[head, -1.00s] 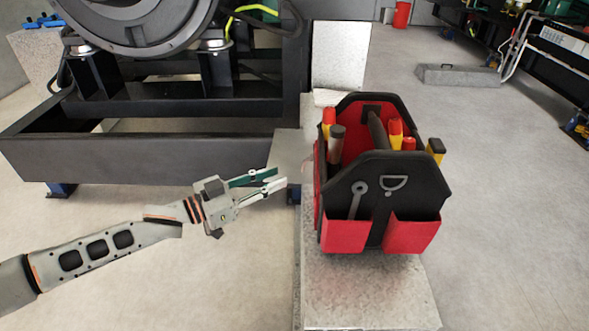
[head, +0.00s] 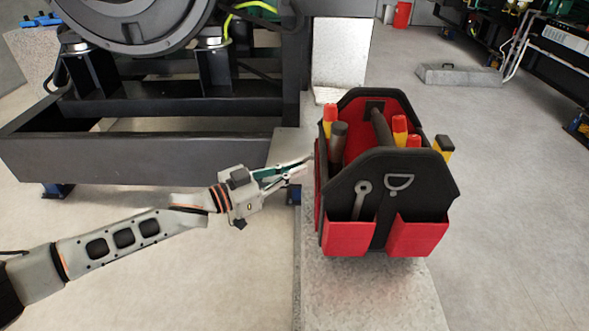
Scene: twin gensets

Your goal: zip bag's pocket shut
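The black and red tool bag (head: 380,175) stands upright on the pale ledge. Its near end has two red open-topped pockets, a ring wrench and a metal D-ring. My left gripper (head: 308,162) is at the bag's left side, with its fingertips at or very near the red side panel (head: 318,175). The fingers lie close together at the tips, and I cannot tell whether they hold anything. The zip and its pull cannot be made out; the left side is seen edge-on. My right gripper is not in view.
Orange- and yellow-handled tools and a dark handle stick out of the bag's top. The black genset frame (head: 140,155) stands behind my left arm. The ledge (head: 370,295) is bare in front of the bag. The floor at right is clear up to a grey block (head: 460,76).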

